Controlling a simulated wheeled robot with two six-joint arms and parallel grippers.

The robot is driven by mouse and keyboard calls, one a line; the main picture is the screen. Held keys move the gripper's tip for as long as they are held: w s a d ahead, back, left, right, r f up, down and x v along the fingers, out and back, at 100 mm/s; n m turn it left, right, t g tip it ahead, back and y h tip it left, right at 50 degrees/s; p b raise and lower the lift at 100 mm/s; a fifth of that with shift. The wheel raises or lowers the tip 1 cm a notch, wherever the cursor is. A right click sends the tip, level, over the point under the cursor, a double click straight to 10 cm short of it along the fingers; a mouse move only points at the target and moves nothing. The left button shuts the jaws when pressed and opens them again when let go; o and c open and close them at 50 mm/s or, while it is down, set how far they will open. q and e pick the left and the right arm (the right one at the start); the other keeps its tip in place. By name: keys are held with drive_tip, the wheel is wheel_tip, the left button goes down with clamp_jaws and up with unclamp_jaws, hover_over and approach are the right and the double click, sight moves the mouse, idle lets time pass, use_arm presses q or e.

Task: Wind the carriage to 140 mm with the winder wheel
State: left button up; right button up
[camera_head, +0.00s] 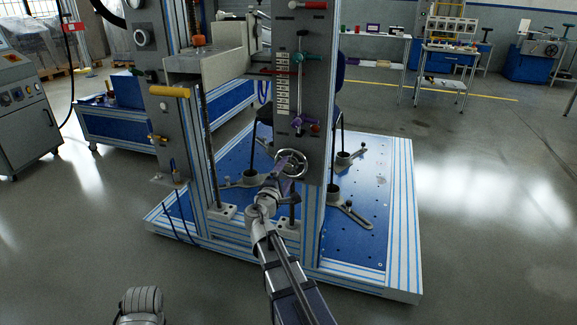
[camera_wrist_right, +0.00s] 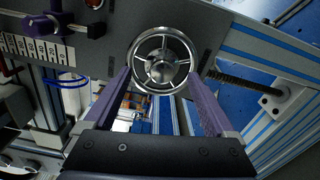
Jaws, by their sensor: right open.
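The winder wheel (camera_head: 296,161) is a silver spoked handwheel low on the grey upright panel (camera_head: 312,150). In the right wrist view the wheel (camera_wrist_right: 160,61) faces me, at the top centre between my fingers. My right gripper (camera_head: 287,169) is open and empty, with its purple fingers on either side of the wheel's lower part. Contact with the rim cannot be told. A light scale with several marks (camera_head: 282,94) runs down the panel; it shows at the left in the right wrist view (camera_wrist_right: 35,48).
A purple knob (camera_head: 298,122) sits on the panel above the wheel. A threaded rod (camera_wrist_right: 232,82) runs right of the wheel in the right wrist view. The blue base plate (camera_head: 350,200) carries posts and feet. Open floor (camera_head: 470,220) lies to the right.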

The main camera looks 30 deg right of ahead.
drive_tip(key=n, duration=0.4)
drive_tip(key=shift+w+a+r, duration=0.1)
drive_tip(key=n, duration=0.4)
drive_tip(key=shift+w, duration=0.1)
drive_tip(key=shift+w, duration=0.1)
